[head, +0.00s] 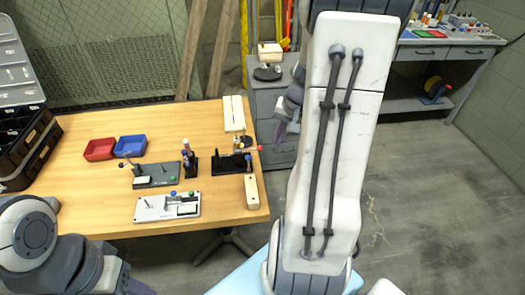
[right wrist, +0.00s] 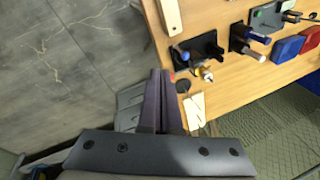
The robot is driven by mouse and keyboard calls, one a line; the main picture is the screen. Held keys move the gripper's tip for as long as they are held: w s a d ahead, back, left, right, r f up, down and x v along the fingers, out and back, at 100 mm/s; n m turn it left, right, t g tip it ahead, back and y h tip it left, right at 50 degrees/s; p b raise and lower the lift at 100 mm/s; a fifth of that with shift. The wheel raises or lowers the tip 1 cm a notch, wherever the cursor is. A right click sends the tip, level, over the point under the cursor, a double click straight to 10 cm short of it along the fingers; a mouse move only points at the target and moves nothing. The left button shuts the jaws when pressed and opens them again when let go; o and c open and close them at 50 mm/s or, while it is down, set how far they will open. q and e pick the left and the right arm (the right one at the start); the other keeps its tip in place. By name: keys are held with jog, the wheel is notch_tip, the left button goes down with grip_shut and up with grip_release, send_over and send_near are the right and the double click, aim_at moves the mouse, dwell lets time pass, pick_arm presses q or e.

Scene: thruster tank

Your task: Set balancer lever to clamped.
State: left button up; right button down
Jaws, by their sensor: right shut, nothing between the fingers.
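A black fixture (head: 231,168) stands near the right edge of the wooden table. A thin lever with a red knob (head: 259,148) sticks out at its right end. The fixture also shows in the right wrist view (right wrist: 199,48), with the red knob (right wrist: 172,77) partly hidden beside my fingertips. I take this as the balancer lever; its setting is too small to tell. My right gripper (head: 279,128) is shut and empty, off the table's right edge. In the right wrist view its fingers (right wrist: 160,74) end close to the red knob; contact cannot be told. My left gripper is out of view.
A pale wooden block (head: 251,191) lies in front of the fixture and white blocks (head: 234,114) behind it. A grey plate (head: 167,207), a dark green plate (head: 157,175) and red (head: 99,150) and blue (head: 131,147) trays are further left. A grey cabinet (head: 275,100) stands behind.

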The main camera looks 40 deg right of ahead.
jog(key=w+a+f, duration=0.2)
jog(key=w+f, duration=0.4)
jog(key=f, duration=0.4)
jog(key=shift+w+a, duration=0.25)
jog(key=shift+a, duration=0.1)
jog(key=shift+f, duration=0.1)
